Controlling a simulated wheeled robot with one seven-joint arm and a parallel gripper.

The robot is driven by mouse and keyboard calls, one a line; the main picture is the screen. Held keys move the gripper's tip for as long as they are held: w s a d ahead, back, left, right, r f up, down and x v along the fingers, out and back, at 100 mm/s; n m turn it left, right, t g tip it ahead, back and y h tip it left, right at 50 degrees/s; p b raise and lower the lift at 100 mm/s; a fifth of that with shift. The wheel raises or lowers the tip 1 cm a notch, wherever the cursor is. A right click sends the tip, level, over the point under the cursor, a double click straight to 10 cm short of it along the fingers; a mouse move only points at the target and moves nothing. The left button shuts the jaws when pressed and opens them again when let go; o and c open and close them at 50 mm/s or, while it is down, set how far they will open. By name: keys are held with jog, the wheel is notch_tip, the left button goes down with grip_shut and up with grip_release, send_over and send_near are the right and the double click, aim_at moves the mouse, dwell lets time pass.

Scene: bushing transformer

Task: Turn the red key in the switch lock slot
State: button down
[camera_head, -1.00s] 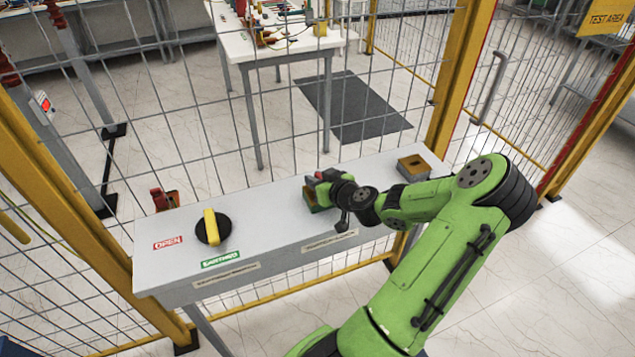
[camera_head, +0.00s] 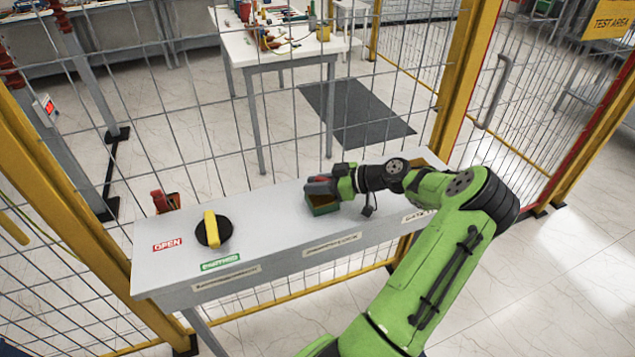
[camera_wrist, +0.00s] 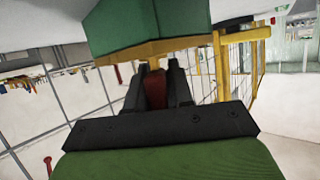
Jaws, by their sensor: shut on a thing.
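A red key (camera_wrist: 154,88) is between the two dark fingers of my gripper (camera_wrist: 157,78) in the wrist view. In the head view my gripper (camera_head: 320,186) is low over the grey panel, at the green lock box (camera_head: 323,210). In the wrist view the green box (camera_wrist: 140,22) with its brass face (camera_wrist: 185,43) is right ahead of the fingers. The key's far end meets the brass face; the slot and how deep the key sits are hidden.
A black round switch with a yellow handle (camera_head: 212,229) is on the panel's left, between the OPEN (camera_head: 167,244) and EARTHED (camera_head: 220,261) labels. A red part (camera_head: 160,200) stands at the back left edge. Wire fence (camera_head: 230,130) runs behind the panel.

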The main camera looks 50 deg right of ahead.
jog(key=shift+a+n+g+y+p, duration=0.15)
jog(key=shift+n+g+y+p, duration=0.25)
jog(key=shift+n+y, duration=0.6)
jog(key=shift+a+r+n+g+y+p, duration=0.1)
jog(key=shift+r+n+g+y+p, duration=0.05)
jog(key=shift+n+g+y+p, duration=0.7)
jog(key=shift+s+a+n+g+y+p, duration=0.15)
jog(key=shift+n+g+y+p, duration=1)
jog(key=shift+n+y+p, duration=0.3)
jog(key=c, duration=1.4)
grip_release()
jog(key=shift+f+n+g+b, duration=0.2)
jog(key=shift+n+g+b, duration=0.1)
jog(key=shift+n, duration=0.1)
jog(key=o, duration=0.5)
jog(key=shift+r, duration=0.1)
